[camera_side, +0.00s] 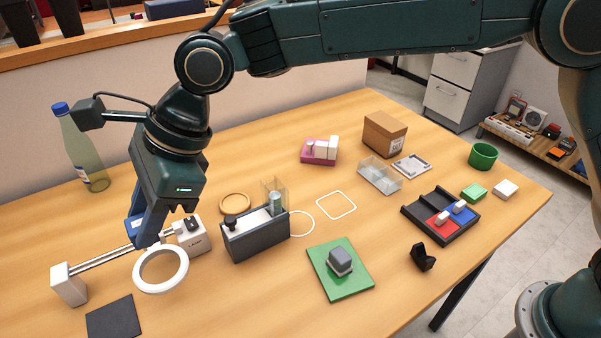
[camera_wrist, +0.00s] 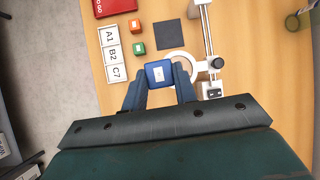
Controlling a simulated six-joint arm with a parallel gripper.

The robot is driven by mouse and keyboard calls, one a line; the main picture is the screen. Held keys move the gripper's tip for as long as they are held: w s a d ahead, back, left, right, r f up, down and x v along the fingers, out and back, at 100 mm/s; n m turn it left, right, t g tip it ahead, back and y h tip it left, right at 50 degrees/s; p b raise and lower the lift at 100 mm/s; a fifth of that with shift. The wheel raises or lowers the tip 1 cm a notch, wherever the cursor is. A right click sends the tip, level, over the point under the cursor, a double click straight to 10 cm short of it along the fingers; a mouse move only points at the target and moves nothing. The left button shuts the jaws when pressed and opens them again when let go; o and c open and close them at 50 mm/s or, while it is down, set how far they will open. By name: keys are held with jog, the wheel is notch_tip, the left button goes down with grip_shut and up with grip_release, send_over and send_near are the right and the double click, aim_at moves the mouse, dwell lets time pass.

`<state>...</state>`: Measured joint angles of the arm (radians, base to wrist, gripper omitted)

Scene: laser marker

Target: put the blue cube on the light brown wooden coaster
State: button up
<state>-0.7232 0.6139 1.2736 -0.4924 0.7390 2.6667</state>
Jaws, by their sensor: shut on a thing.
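The blue cube (camera_wrist: 158,73) has a pale label on top and sits between the fingertips of my gripper (camera_wrist: 158,80) in the wrist view. My gripper is shut on it. In the side view my gripper (camera_side: 146,236) points down at the left of the table, and its blue fingers largely hide the cube. The light brown wooden coaster (camera_side: 235,204) appears as a round disc lying flat on the table, to the right of my gripper and behind the dark grey box. The coaster looks empty. I cannot make it out in the wrist view.
A white ring (camera_side: 160,270) on a rail stand is close beside my gripper. A dark grey box (camera_side: 256,237) stands beside the coaster. A glass bottle (camera_side: 80,148) stands at the left. An orange cube (camera_wrist: 135,26), green cube (camera_wrist: 137,47) and dark square (camera_wrist: 169,34) lie nearby.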

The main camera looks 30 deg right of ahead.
jog(key=w+d+m, duration=0.3)
jog(key=w+d, duration=0.5)
jog(key=w, duration=0.3)
jog(key=r+m+t, duration=0.1)
jog(key=m+t, duration=0.1)
send_over(229, 203)
jog(key=d, duration=0.2)
jog(key=shift+s+d+h, duration=0.1)
jog(key=shift+s+h, duration=0.3)
notch_tip(229, 203, down, 20)
jog(key=shift+r, duration=0.1)
jog(key=o, duration=0.9)
jog(key=shift+o, duration=0.2)
